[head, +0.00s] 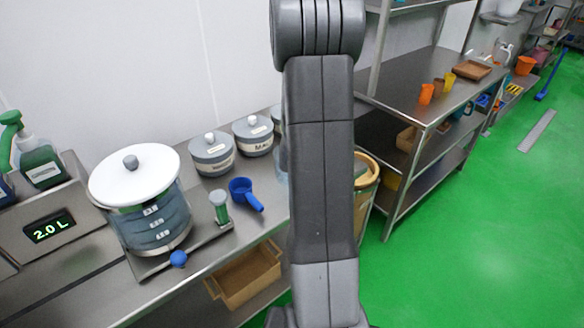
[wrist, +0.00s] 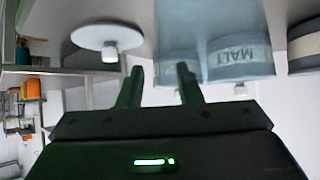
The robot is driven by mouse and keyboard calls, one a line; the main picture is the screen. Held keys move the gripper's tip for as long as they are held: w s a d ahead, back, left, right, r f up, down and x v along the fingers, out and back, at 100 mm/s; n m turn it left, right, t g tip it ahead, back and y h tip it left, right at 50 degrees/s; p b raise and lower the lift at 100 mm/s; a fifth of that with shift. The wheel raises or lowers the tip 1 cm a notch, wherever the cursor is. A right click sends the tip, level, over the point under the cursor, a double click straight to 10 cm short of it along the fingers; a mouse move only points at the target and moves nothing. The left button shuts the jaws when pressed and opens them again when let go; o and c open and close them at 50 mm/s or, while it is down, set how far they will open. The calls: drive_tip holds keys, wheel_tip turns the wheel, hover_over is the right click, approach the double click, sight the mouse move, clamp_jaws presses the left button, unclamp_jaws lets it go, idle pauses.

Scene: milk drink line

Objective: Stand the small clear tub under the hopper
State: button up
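A clear bluish tub (wrist: 178,35) fills the upper middle of the wrist view, which is upside down. A pot labelled MALT shows through or behind it. In the head view only a pale blue sliver (head: 282,165) that may be the tub shows beside my arm. My gripper (wrist: 160,72) has its two dark fingers apart, with nothing clearly held between them. The right finger overlaps the tub's image; I cannot tell whether it touches. My arm hides the gripper in the head view. I cannot pick out a hopper for certain.
A white-lidded graduated vessel (head: 155,220) with a blue knob stands left, by a 2.0 L display (head: 48,228). Grey lidded pots (head: 212,155) and a blue scoop (head: 243,193) are on the counter (head: 195,255). A white disc (wrist: 107,35) is near the left finger.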

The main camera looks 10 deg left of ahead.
drive_tip(key=shift+c, duration=0.2)
clamp_jaws()
drive_tip(key=shift+f, duration=0.1)
idle(1.2)
